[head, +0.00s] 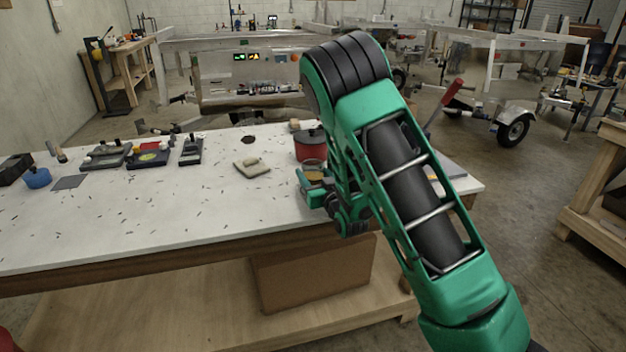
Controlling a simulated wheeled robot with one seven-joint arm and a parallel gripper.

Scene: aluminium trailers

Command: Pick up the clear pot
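A small clear pot (313,164) with something yellowish-brown inside stands near the right end of the white-topped table, just in front of a red pot with a dark lid. My green gripper (310,186) is low over the table at the near side of the clear pot, partly overlapping its lower part in the picture. I cannot tell whether the fingers touch the pot or how far apart they are. My arm hides the area to the right of the pot.
The red pot (308,149) stands close behind the clear pot. The table's front middle (150,220) holds only small scattered bits.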

